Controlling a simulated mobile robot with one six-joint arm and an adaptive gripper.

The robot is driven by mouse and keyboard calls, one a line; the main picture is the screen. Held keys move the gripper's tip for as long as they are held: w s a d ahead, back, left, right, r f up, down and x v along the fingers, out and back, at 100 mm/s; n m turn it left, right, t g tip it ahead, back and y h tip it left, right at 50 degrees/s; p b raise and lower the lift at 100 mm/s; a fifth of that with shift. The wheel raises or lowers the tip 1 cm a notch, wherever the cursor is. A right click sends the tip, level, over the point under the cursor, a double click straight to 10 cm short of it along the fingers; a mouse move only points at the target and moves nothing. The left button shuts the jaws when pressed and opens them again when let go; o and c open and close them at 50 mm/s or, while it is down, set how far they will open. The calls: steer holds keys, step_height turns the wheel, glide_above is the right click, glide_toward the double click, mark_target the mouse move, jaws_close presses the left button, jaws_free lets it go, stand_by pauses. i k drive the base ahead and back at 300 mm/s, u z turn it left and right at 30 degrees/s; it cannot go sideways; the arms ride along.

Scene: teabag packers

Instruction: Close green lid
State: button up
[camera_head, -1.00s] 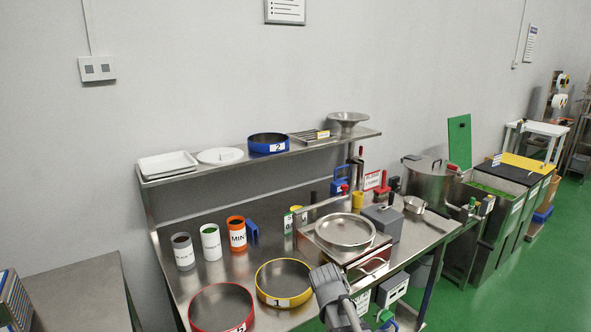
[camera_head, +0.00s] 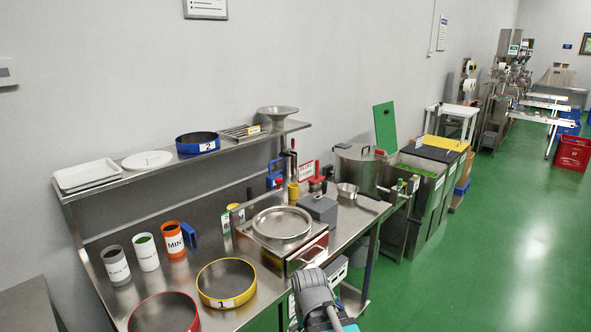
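The green lid (camera_head: 385,129) stands upright, hinged open, at the back of a steel bin (camera_head: 422,187) right of the steel bench. Green contents show in the bin's open top. My arm (camera_head: 312,292) shows at the bottom centre, in front of the bench, well apart from the lid. My gripper itself is not visible in the view.
Bins with black (camera_head: 437,154) and yellow (camera_head: 446,144) lids stand just beyond the green-lidded one. A steel pot (camera_head: 355,168) stands left of it. The bench (camera_head: 345,232) holds sieves, cups and a tray. Green floor (camera_head: 500,260) is clear to the right.

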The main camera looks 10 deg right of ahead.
mark_target(383, 113)
steer(key=z, duration=0.5)
steer(key=i, duration=0.95)
steer(key=z, duration=0.95)
steer(key=i, duration=0.8)
steer(key=z, duration=0.55)
steer(key=i, duration=2.35)
steer(key=u, duration=0.65)
steer(key=i, duration=0.75)
steer(key=u, duration=0.4)
